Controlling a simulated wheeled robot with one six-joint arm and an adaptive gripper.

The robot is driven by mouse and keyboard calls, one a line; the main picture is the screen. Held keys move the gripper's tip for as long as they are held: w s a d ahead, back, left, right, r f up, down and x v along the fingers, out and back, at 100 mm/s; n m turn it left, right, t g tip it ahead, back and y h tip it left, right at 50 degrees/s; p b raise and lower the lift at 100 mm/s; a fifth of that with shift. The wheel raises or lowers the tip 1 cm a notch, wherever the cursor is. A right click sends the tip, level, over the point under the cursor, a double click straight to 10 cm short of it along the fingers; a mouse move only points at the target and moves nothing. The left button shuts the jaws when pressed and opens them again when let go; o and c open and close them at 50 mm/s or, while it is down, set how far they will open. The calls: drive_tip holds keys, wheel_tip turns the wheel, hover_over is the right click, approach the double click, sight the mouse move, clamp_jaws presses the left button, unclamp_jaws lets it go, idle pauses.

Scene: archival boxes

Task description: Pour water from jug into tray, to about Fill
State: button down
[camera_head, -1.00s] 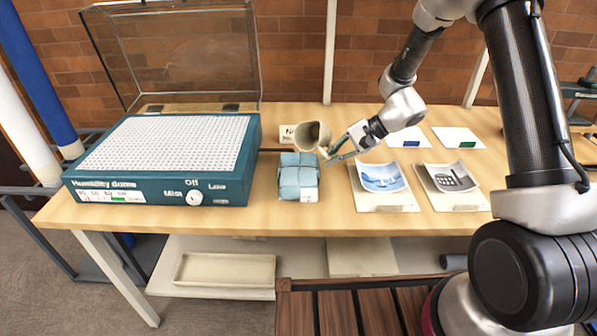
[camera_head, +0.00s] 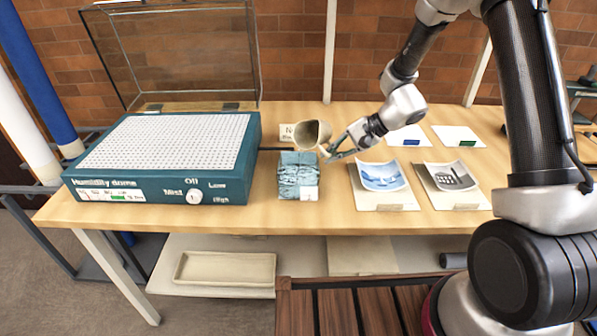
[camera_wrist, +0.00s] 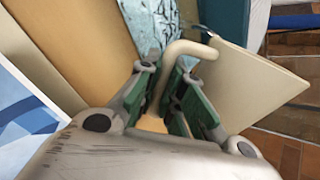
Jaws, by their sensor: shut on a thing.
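A beige jug (camera_head: 325,133) is tipped well over in the head view, its mouth turned left above the tray's back edge. My gripper (camera_head: 340,148) is shut on its handle, just right of the jug. In the wrist view, the green finger pads close around the curved beige handle (camera_wrist: 184,48). The small square tray (camera_head: 284,190) sits on the table below the jug, with a rippled blue surface and a white label (camera_head: 309,193) at its front right corner. Its blue surface also shows in the wrist view (camera_wrist: 152,22). I cannot make out a water stream or the label's marks.
A teal humidity dome base (camera_head: 140,190) with its clear lid open stands left of the tray. Two pictures on mounts (camera_head: 383,200) lie to the right, with white cards (camera_head: 407,137) behind them. Bare tabletop lies in front.

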drive_tip(key=shift+w+r, duration=0.1)
drive_tip(key=shift+r, duration=0.05)
idle(0.5)
drive_tip(key=shift+s+a+r+n+t+h+p, duration=0.2)
drive_tip(key=shift+s+r+n+t+h+p, duration=0.25)
drive_tip(key=shift+t+p, duration=0.5)
idle(0.7)
drive_tip(key=shift+w+d+p, duration=0.1)
drive_tip(key=shift+d+p, duration=0.1)
drive_tip(key=shift+p, duration=0.15)
drive_tip(key=shift+f, duration=0.1)
drive_tip(key=g+y, duration=0.1)
drive_tip(key=w+f+m+g+y, duration=0.1)
drive_tip(key=shift+d+g, duration=0.1)
drive_tip(key=shift+g, duration=0.25)
drive_tip(key=shift+s+r+m+g+y+b, duration=0.2)
drive_tip(key=shift+r+m+g+y+b, duration=0.1)
drive_tip(key=shift+r+m+g+y, duration=0.15)
idle(1.4)
